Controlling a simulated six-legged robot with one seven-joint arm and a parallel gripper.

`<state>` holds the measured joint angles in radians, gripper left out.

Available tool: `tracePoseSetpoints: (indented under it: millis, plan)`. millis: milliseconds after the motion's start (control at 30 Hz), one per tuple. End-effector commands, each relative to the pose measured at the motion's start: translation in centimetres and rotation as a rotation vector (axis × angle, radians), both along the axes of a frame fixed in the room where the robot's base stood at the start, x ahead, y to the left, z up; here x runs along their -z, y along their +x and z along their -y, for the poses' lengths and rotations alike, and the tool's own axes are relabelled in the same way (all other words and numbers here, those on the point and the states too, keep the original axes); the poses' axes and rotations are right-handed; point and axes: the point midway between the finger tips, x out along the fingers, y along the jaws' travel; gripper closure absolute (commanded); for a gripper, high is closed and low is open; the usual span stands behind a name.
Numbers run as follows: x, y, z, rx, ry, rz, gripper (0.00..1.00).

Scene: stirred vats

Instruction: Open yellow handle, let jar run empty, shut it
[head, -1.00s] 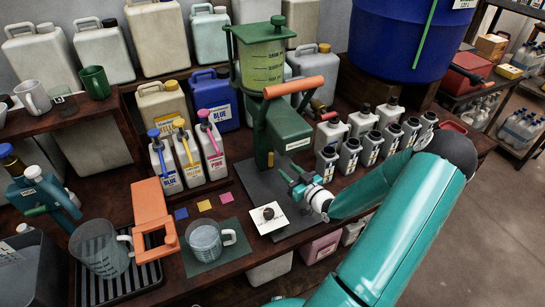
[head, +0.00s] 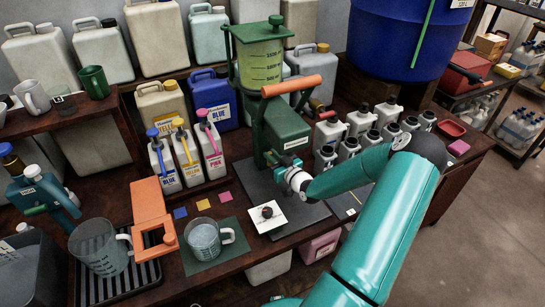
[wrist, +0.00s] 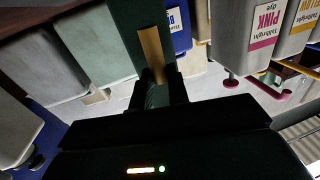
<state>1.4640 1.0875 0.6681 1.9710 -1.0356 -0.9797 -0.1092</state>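A clear jar (head: 262,68) of yellow-green liquid with a green lid stands upright on top of the green dispenser (head: 287,124). My gripper (head: 274,164) is at the dispenser's lower front, where it hides the yellow handle in the head view. In the wrist view the yellow handle (wrist: 152,48) is a flat bar, with its near end between the two dark fingertips of my gripper (wrist: 160,80). The fingers are close on both sides of it; whether they press on it is unclear. A white square plate with a dark round knob (head: 267,214) lies below my gripper.
An orange lever (head: 292,86) sticks out above my gripper. Blue, yellow and pink pump bottles (head: 187,155) stand close on the left. Several small white bottles (head: 349,152) stand on the right. A clear measuring cup (head: 205,240) stands at the front on a dark mat.

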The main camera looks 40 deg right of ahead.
Motion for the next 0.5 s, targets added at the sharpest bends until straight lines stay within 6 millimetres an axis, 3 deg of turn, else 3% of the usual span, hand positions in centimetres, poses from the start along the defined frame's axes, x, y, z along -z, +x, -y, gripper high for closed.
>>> tracePoseSetpoints:
  millis: [233, 500]
  plan:
    - [0.02, -0.02, 0.03, 0.000, 0.014, 0.003, 1.00]
    - [0.12, -0.09, 0.37, -0.001, 0.163, 0.048, 1.00]
